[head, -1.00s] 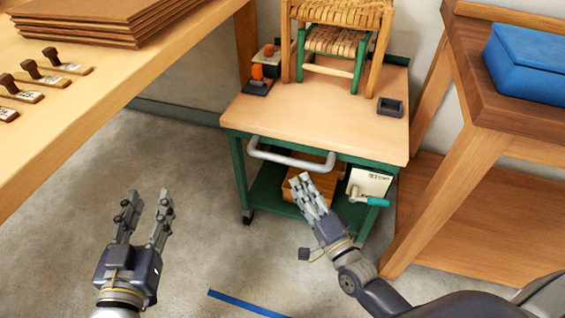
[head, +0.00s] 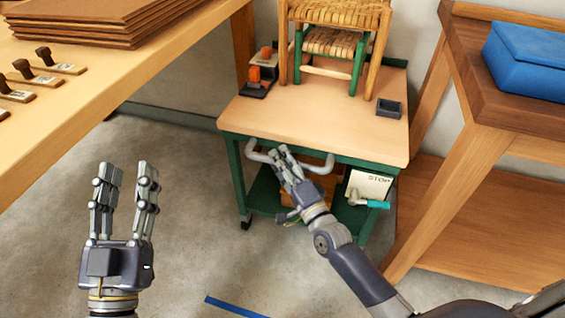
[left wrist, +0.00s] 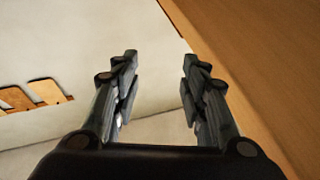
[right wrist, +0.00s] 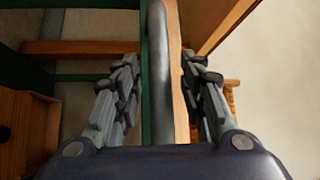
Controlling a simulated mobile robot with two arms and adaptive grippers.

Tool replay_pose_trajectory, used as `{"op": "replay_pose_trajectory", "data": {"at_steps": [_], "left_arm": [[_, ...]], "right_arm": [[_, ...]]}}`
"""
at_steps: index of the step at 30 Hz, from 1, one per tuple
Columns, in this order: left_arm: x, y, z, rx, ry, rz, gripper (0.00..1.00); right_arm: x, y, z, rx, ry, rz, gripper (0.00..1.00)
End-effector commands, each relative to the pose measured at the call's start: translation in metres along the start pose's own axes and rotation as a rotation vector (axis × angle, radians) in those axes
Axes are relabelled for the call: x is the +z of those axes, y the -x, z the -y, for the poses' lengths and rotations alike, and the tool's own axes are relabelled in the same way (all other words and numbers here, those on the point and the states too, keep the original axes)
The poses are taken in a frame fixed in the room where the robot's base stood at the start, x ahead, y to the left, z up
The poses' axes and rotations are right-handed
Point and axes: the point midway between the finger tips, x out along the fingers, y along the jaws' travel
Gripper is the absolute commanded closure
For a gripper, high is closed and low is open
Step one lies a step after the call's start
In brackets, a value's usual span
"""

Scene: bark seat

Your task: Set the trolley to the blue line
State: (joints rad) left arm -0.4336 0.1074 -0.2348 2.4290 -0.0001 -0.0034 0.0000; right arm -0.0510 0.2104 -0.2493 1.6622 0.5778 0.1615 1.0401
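The trolley (head: 330,121) has a wooden top and a green frame, and stands against the wall. Its grey bar handle (head: 322,167) runs along the front edge. The blue line (head: 234,307) lies on the floor in front of it, at the bottom of the head view. My right gripper (head: 281,156) is at the handle. In the right wrist view the handle (right wrist: 157,75) runs between its two open fingers, with gaps on both sides. My left gripper (head: 125,172) is open and empty above the floor, left of the trolley.
Floor in front is clear.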

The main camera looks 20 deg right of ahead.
Motion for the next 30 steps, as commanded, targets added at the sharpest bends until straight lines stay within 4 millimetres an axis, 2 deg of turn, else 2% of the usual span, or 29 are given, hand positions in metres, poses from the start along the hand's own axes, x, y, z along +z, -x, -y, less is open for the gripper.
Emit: {"op": "replay_pose_trajectory", "data": {"at_steps": [2,7,17,23,30], "left_arm": [[0.000,0.000,0.000,0.000,0.000,0.000,0.60],[0.000,0.000,0.000,0.000,0.000,0.001,0.60],[0.002,-0.001,0.000,0.000,0.000,0.014,0.60],[0.030,0.004,0.005,-0.010,-0.006,0.167,0.60],[0.083,0.027,0.013,-0.027,-0.012,0.473,0.60]], "right_arm": [[0.000,0.000,0.000,0.000,0.000,0.000,0.62],[0.000,0.000,0.000,0.000,0.000,0.000,1.00],[0.002,0.002,0.001,0.001,0.000,0.000,1.00],[0.012,0.012,0.004,0.004,-0.001,0.002,1.00],[0.035,0.034,0.011,0.005,-0.003,0.003,1.00]]}}
